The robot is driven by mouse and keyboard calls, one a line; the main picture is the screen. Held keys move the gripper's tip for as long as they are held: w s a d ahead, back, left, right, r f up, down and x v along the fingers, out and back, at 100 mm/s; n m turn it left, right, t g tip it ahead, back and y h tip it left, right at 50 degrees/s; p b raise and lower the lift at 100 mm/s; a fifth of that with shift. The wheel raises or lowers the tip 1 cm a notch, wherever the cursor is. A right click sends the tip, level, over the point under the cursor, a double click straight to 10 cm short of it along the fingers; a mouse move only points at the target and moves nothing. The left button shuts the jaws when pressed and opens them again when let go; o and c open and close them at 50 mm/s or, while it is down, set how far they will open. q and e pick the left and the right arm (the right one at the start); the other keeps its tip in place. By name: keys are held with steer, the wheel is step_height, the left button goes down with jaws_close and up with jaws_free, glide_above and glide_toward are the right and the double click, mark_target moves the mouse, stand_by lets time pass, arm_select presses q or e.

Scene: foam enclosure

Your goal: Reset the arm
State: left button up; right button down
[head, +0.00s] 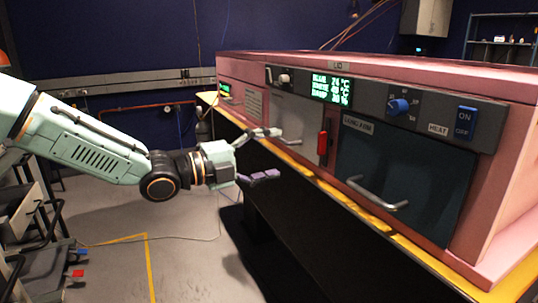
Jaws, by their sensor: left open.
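My left arm (85,142) comes in from the left, pale green with a dark wrist. Its gripper (268,154) is open and empty, with one finger above and the other below. It is in front of the pink enclosure's front face, near the table's yellow edge. I cannot tell whether it touches anything. My right gripper is not in view.
A pink enclosure (232,72) stands on a long table with a yellow edge (420,240). It has a dark door with a handle (378,195), a red latch (322,143), a blue knob (398,107) and an ON/OFF switch (465,122).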

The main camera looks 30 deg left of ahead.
mark_target(320, 145)
arm_select(q)
steer(key=shift+w, duration=0.15)
steer(key=shift+x, duration=5.8)
